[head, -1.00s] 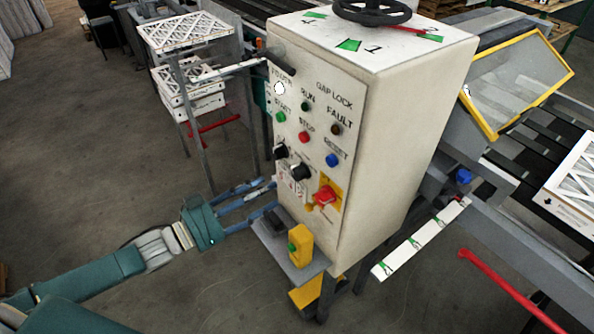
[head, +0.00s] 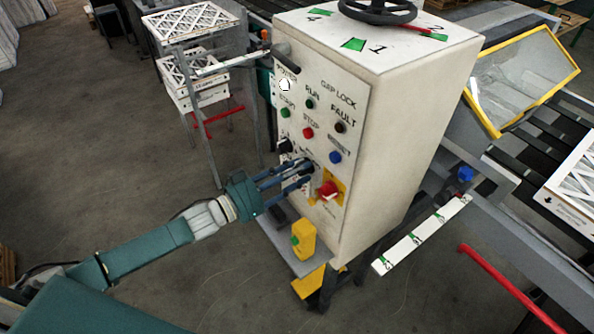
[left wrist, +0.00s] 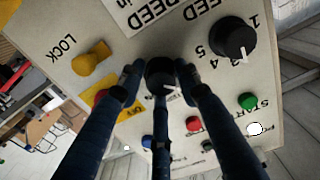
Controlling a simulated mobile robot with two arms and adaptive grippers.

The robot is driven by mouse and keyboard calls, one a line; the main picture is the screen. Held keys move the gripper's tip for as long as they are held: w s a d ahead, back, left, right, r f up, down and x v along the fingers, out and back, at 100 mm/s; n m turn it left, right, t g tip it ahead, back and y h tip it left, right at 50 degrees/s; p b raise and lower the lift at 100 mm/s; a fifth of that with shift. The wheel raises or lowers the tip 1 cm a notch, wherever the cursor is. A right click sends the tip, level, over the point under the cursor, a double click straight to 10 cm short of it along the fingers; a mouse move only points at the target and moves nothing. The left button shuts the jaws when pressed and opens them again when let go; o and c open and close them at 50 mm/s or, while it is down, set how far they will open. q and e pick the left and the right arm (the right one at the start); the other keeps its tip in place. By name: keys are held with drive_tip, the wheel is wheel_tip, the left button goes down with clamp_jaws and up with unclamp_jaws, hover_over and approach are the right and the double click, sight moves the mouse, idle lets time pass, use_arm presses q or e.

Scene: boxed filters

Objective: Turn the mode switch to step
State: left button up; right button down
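The white control cabinet (head: 405,130) carries a front panel with lamps, buttons and knobs. My left gripper (head: 303,170) is at the right one of two black knobs on the panel's lower half. In the left wrist view my left gripper (left wrist: 160,76) has its fingers spread around this black knob (left wrist: 161,72), one on each side and a third below. Whether they touch it I cannot tell. A second black knob (left wrist: 235,38) with numbers beside it is free. No label reading mode or step is legible. My right gripper is not in view.
A red switch on a yellow plate (head: 341,181) sits right of my gripper. A yellow knob (left wrist: 91,58) marked LOCK is close by in the wrist view. A yellow box with a green button (head: 303,239) stands on a shelf below. A filter rack (head: 212,150) stands left.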

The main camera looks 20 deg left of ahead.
use_arm(q)
drive_tip(key=c, duration=0.5)
drive_tip(key=shift+f+m, duration=0.1)
drive_tip(key=shift+m, duration=0.5)
drive_tip(key=shift+c, duration=0.2)
drive_tip(key=shift+a+m+b, duration=0.1)
drive_tip(key=shift+m+b, duration=1.1)
drive_tip(key=shift+m, duration=2.5)
drive_tip(key=o, duration=1.1)
drive_tip(key=shift+o, duration=0.2)
